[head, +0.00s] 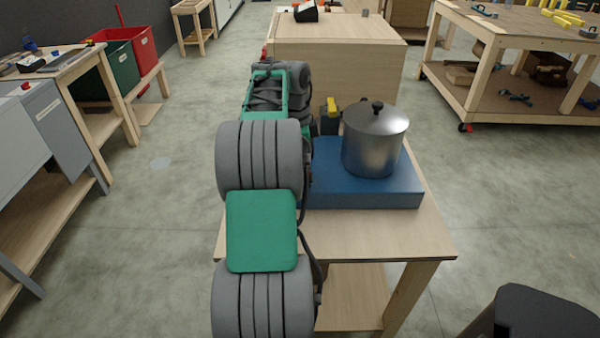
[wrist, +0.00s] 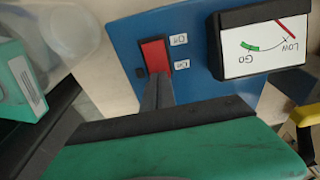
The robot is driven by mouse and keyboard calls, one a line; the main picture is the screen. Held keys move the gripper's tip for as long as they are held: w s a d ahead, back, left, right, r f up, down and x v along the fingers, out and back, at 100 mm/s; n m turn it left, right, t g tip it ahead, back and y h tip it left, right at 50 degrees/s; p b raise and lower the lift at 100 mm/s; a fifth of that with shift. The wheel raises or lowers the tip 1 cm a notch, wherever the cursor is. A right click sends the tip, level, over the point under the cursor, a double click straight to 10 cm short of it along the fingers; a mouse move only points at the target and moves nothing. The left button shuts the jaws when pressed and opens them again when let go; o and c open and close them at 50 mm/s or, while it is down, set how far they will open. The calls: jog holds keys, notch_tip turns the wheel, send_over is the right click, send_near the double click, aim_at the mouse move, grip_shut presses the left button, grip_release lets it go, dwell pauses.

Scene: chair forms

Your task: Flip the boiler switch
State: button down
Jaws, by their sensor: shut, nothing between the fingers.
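The boiler is a blue box (head: 375,197) on a small wooden table, with a lidded metal pot (head: 372,145) on top. Its blue panel (wrist: 125,40) shows in the wrist view. A red switch (wrist: 155,56) in a dark frame sits there, with two small white labels to its right. My gripper (wrist: 158,84) is shut and empty. Its dark fingertips are at the lower end of the switch, overlapping it in the picture; I cannot tell whether they touch. In the head view my own arm hides the fingers and switch.
A gauge (wrist: 262,47) marked LOW and GO is right of the switch. A black and yellow object (head: 329,118) stands beside the pot. A wooden cabinet (head: 335,65) stands behind the table. Open floor lies left and right.

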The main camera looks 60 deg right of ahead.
jog(key=shift+f+b, duration=0.55)
jog(key=shift+f, duration=0.1)
notch_tip(320, 180, up, 7)
jog(key=p, duration=0.6)
jog(key=shift+r+p, duration=0.1)
jog(key=shift+p, duration=0.2)
